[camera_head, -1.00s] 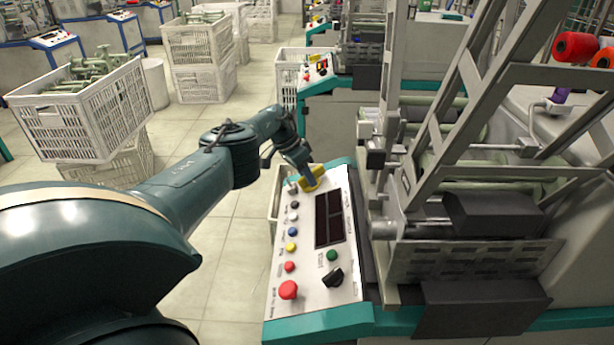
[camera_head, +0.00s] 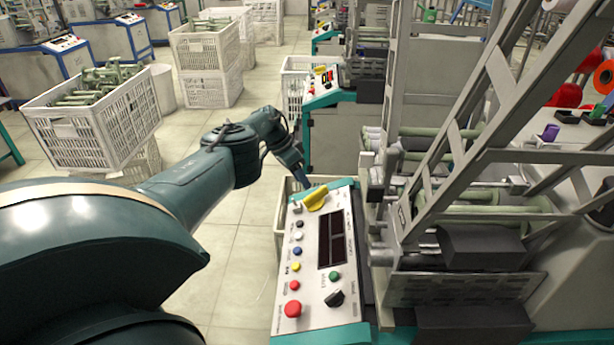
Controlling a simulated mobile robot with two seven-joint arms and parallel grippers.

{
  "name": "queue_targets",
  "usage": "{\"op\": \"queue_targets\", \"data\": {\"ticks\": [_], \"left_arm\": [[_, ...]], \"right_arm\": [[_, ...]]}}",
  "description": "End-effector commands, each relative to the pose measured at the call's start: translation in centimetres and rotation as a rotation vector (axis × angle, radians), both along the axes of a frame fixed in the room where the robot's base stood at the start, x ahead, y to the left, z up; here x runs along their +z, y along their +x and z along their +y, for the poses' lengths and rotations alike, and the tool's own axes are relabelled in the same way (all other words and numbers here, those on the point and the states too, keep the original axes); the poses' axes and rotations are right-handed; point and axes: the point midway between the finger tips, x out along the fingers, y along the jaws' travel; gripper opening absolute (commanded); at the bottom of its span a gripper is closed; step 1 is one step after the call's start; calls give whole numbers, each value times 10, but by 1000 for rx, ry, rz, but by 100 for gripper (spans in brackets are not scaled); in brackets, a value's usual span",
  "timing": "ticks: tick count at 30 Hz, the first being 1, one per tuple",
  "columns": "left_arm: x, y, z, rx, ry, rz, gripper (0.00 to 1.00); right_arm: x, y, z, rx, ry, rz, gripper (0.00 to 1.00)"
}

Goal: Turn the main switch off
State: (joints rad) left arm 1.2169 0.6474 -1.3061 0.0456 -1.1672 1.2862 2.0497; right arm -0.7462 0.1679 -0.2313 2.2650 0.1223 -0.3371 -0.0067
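The white control panel (camera_head: 311,283) lies in the lower middle of the head view, with a yellow switch handle (camera_head: 316,198) at its far end. The handle is slanted, its right end farther from me. A black rotary knob (camera_head: 335,298) sits at the near end. My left arm reaches in from the left, and its gripper (camera_head: 302,181) is just beyond and left of the yellow handle, seemingly apart from it. The fingertips are small and partly hidden, so their opening cannot be told. My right gripper is out of view.
The panel also bears a red mushroom button (camera_head: 293,309), a green button (camera_head: 334,276) and several small coloured buttons. The winding machine's metal frame (camera_head: 470,150) rises close on the right. Crates (camera_head: 95,125) with green bobbins stand at left. Open tiled floor (camera_head: 228,265) lies left of the panel.

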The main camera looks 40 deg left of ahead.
Motion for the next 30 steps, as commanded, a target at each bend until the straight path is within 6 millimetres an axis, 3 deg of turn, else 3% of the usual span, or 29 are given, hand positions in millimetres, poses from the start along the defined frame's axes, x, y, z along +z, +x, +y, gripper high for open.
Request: {"op": "queue_targets", "data": {"ticks": [1,9,30], "left_arm": [[17,-3,4,2,0,0,38],[45,-13,15,1,-1,1,38],[49,-16,18,1,0,0,38]], "right_arm": [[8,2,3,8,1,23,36],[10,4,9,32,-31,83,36],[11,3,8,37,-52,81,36]]}}
